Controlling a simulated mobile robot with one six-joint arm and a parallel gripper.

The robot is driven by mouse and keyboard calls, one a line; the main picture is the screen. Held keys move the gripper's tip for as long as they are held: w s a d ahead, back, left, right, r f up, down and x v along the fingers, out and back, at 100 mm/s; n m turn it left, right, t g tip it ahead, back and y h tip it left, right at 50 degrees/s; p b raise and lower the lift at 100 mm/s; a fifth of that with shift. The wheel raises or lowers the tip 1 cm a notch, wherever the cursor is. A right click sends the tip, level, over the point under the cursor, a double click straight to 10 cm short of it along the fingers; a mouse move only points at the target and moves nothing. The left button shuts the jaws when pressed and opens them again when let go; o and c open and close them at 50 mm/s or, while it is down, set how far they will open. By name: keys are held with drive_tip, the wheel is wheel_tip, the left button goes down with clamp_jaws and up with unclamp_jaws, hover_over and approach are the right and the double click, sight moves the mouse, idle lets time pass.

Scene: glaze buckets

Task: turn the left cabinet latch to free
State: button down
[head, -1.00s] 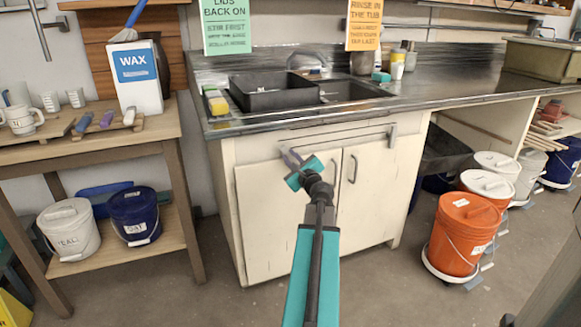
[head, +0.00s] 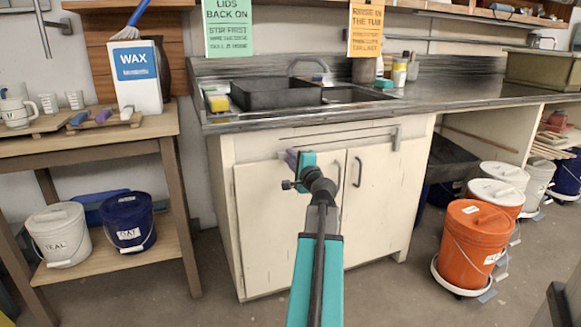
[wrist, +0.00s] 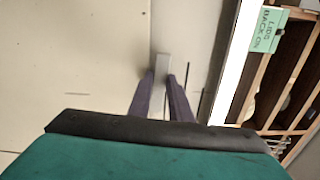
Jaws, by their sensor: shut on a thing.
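The white under-sink cabinet (head: 275,230) has two doors with dark handles. My gripper (head: 291,157) is at the upper part of the left door, and its teal body hides most of what it holds. In the wrist view, the two purple fingers of my gripper (wrist: 160,77) are closed on the grey left latch (wrist: 162,62), with the pale door behind. The latch's angle on the cabinet is hard to tell. The right latch (head: 396,138) is a grey bar hanging at the upper right of the cabinet front.
A steel counter (head: 450,95) with a sink runs above the cabinet. A wooden table (head: 120,148) with white and blue buckets on its lower shelf stands at left. An orange bucket (head: 468,245) and several others line the right. The floor before the cabinet is clear.

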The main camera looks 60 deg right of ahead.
drive_tip(key=shift+w+n+b, duration=0.15)
drive_tip(key=shift+n+b, duration=0.25)
drive_tip(key=shift+n, duration=0.2)
drive_tip(key=c, duration=1.6)
unclamp_jaws()
drive_tip(key=shift+s+a, duration=0.1)
drive_tip(key=shift+s, duration=0.1)
drive_tip(key=v, duration=0.8)
drive_tip(key=shift+s+a+f, duration=0.15)
